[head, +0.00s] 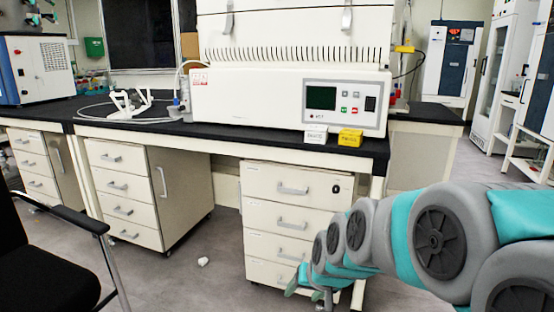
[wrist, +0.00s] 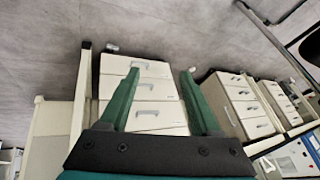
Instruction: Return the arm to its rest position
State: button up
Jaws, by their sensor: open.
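My arm reaches in from the right of the head view, in front of the drawer unit below the bench. My gripper (head: 308,288) is low at its end, partly cut off or hidden in that view. In the wrist view my gripper (wrist: 160,95) shows two green fingers spread wide apart with nothing between them. Beyond the fingers is the white drawer unit (wrist: 150,90), seen upside down or strongly tilted. The fingers appear apart from it, but the exact gap is hard to tell.
The black bench top (head: 225,133) carries the freeze dryer (head: 270,95), a white box (head: 314,137) and a yellow box (head: 350,137). A black chair (head: 40,250) stands at the left. A small white object (head: 203,261) lies on the open grey floor.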

jog(key=s+d+g+h, duration=0.1)
jog(key=s+d+g, duration=0.2)
jog(key=s, duration=1.1)
jog(key=s+d+g+h, duration=0.1)
jog(key=s+d+g, duration=0.3)
jog(key=s, duration=1.1)
jog(key=shift+s+d+f+n+h+p, duration=0.2)
jog(key=shift+d+f+n+h+p, duration=0.15)
jog(key=shift+d, duration=0.7)
